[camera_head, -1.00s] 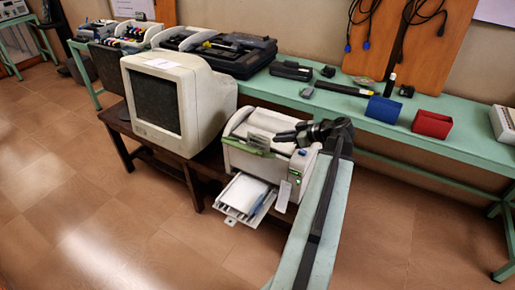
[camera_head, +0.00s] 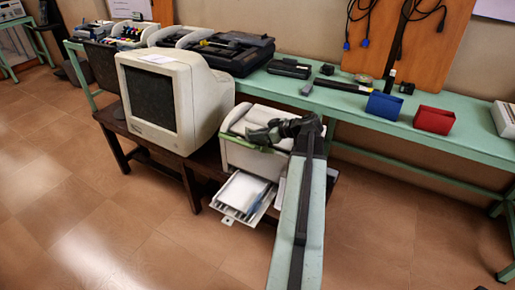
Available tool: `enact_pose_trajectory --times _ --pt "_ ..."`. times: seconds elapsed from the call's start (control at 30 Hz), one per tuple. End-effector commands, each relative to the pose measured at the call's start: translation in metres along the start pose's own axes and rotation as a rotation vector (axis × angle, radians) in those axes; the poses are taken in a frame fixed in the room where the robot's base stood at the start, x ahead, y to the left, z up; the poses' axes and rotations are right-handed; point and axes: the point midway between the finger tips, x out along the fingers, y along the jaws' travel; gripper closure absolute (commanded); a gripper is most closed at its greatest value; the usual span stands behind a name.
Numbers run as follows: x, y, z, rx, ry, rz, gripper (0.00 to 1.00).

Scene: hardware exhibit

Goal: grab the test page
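A white printer (camera_head: 256,139) sits on the low dark table, with its lower tray (camera_head: 232,207) pulled out at the front. White sheets (camera_head: 243,190) lie in that tray, with a small blue item on them. I cannot tell whether one of these is the test page. My gripper (camera_head: 252,136) is dark and small, at the end of my arm, over or in front of the printer's top. I see nothing clearly held, and its fingers are too small to tell open from shut. My arm covers the right side of the printer.
A beige monitor (camera_head: 175,95) stands left of the printer, with a pale sheet (camera_head: 158,59) on top. Behind, a green bench (camera_head: 452,134) holds a blue box (camera_head: 384,106), a red box (camera_head: 434,120), and black cases. The floor in front is clear.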

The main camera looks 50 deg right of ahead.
Motion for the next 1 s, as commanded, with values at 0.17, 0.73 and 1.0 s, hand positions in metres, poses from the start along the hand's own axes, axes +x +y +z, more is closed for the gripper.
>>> enact_pose_trajectory --times 0.17,0.73,1.0 --pt "-0.0011 0.0001 -0.0004 0.0 0.0 0.0 1.0" --pt "-0.0019 0.0006 0.0001 0.001 0.0 0.001 1.0" --pt "-0.0022 0.0009 0.0003 0.001 0.0 0.002 1.0"
